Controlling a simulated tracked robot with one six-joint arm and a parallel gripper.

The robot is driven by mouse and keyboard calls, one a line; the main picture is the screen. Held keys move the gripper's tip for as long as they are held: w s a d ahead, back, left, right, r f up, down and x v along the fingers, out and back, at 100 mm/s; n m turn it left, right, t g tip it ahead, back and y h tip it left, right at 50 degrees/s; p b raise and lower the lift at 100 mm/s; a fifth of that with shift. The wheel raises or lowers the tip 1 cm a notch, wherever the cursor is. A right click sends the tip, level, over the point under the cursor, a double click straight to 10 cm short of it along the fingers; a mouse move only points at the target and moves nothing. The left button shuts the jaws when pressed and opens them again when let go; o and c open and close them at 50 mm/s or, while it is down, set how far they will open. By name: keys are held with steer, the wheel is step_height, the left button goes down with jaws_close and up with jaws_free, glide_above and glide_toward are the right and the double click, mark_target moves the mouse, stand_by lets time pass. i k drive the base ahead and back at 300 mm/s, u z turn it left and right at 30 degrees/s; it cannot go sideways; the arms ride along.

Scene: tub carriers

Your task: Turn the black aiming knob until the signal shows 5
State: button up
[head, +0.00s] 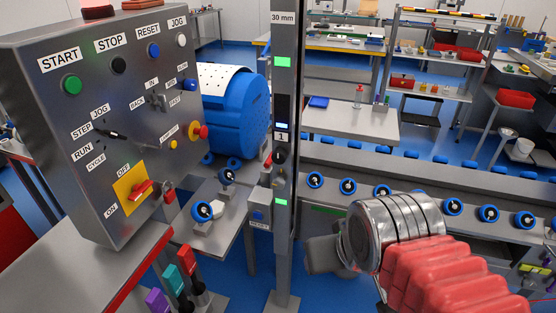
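A grey upright post (284,97) stands in the middle of the head view, with a "30 mm" label at its top. A small signal display (281,137) on the post seems to read 1, though the digit is tiny. Just below it is a small round black knob (280,156), which looks like the aiming knob; its pointer is too small to read. My gripper (318,255) is a dark grey block at the end of my arm, low and to the right of the knob and apart from it. Its fingertips cannot be made out.
A control panel (130,60) with labelled buttons and switches stands at left. A roller conveyor (400,183) with blue wheels runs behind my arm. Green lamps (283,61) sit on the post. Coloured levers (172,280) stand at lower left. A blue drum (235,115) is behind the panel.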

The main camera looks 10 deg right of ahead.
mark_target(279, 156)
steer(key=u, duration=2.9)
steer(key=i, duration=0.45)
